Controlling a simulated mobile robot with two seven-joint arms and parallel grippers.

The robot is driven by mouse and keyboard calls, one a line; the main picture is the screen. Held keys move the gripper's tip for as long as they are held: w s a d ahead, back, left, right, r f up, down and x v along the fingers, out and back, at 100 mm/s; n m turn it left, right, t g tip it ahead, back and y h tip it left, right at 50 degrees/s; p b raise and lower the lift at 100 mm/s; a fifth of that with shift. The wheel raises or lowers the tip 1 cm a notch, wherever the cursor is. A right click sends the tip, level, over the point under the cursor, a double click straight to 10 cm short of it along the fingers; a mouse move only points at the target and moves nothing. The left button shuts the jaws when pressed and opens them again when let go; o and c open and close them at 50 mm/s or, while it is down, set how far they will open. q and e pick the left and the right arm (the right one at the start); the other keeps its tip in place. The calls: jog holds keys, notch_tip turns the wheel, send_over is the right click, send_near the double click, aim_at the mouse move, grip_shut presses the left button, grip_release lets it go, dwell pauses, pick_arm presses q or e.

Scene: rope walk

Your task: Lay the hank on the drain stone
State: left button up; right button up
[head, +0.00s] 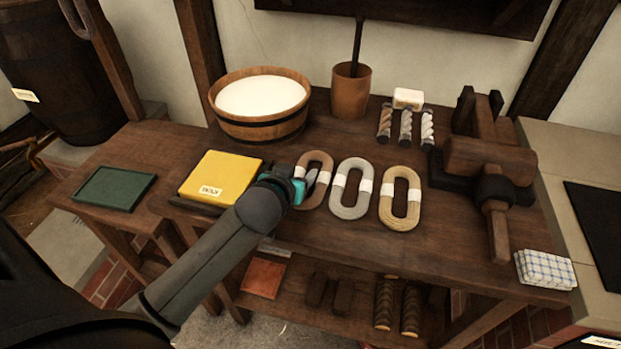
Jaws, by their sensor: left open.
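Three hanks lie side by side on the wooden bench, each an oval coil with a pale paper band: a brown hank (326,164), a grey hank (337,204) and a tan hank (413,208). My left gripper (306,184) is open at the left side of the brown hank and overlaps its edge in the picture; I cannot tell whether it touches. A pale stone surface (563,147) with a dark inset slab (602,226) is at the right edge; I cannot tell whether this is the drain stone. My right gripper is not in view.
A wooden tub (259,127) of white stuff, a brown pot (351,92) and several small rope samples (405,127) stand behind. A yellow box (221,176) and green tray (115,188) are left. The front bench middle is clear.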

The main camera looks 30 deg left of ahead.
pick_arm(q)
grip_shut()
dwell(0.4)
